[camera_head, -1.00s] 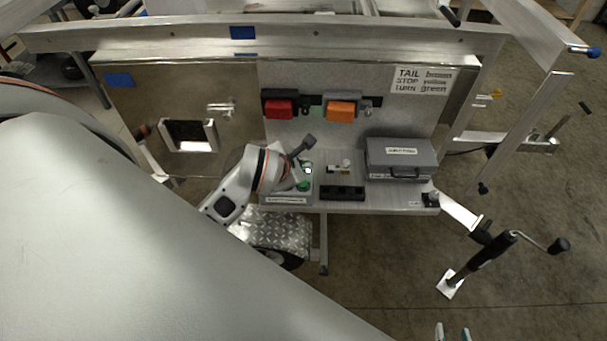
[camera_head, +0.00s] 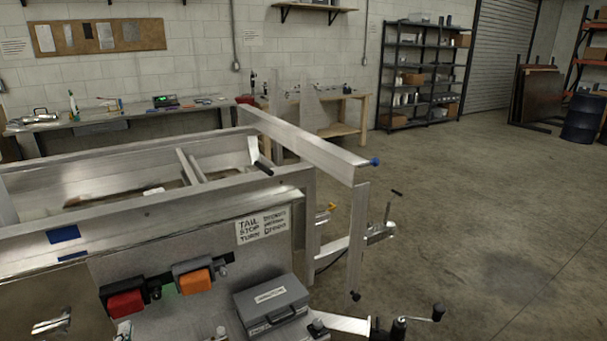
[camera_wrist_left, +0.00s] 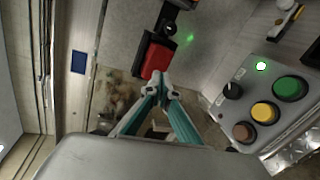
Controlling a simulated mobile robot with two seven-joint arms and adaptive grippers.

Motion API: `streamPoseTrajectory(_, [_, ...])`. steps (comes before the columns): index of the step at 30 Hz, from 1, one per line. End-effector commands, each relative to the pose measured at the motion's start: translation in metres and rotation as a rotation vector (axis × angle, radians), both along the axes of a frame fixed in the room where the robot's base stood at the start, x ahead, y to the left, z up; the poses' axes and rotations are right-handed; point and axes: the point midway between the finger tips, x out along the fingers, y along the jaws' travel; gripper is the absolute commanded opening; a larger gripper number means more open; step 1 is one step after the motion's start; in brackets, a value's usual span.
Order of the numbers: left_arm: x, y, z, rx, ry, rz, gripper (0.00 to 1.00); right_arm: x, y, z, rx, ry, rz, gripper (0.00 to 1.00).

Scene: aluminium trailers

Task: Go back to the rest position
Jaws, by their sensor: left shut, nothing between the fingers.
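My left gripper (camera_wrist_left: 161,90) shows in the left wrist view, its two teal fingers converging to tips that meet. It is shut and empty. Its tips appear just below the red block (camera_wrist_left: 157,58) in that picture, with the panel behind; I cannot tell the gap. A grey button box (camera_wrist_left: 245,105) with green, yellow and brown buttons, a black knob and a lit green lamp lies to the right, apart from the fingers. In the head view, the left arm is mostly below the picture edge. My right gripper is not in view.
The aluminium trailer frame (camera_head: 300,143) fills the left of the head view. A workbench (camera_head: 120,118) and black shelves (camera_head: 425,70) stand behind. Floor at right is open.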

Motion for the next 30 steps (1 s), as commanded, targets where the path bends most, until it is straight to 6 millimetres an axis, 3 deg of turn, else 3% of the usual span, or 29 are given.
streamPoseTrajectory(5, [-0.007,-0.017,0.031,0.397,-0.087,-0.108,0.00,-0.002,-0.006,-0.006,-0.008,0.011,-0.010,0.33])
streamPoseTrajectory(8, [-0.011,-0.045,0.037,0.616,-0.103,-0.211,0.00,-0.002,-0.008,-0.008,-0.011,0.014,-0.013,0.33])
streamPoseTrajectory(11, [-0.017,-0.081,0.028,0.826,-0.091,-0.340,0.00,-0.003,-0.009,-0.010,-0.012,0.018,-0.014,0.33])
streamPoseTrajectory(14, [-0.027,-0.120,0.004,1.027,-0.051,-0.492,0.00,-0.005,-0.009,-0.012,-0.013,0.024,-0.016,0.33])
streamPoseTrajectory(17, [-0.043,-0.155,-0.035,1.215,0.022,-0.661,0.00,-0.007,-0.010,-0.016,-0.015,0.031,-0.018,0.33])
streamPoseTrajectory(21, [-0.077,-0.189,-0.107,1.452,0.175,-0.907,0.00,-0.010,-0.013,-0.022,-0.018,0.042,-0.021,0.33])
streamPoseTrajectory(27, [-0.134,-0.194,-0.198,1.698,0.427,-1.194,0.00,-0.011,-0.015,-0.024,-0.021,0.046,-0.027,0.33])
streamPoseTrajectory(30, [-0.153,-0.187,-0.224,1.765,0.519,-1.275,0.00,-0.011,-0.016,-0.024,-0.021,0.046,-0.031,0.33])
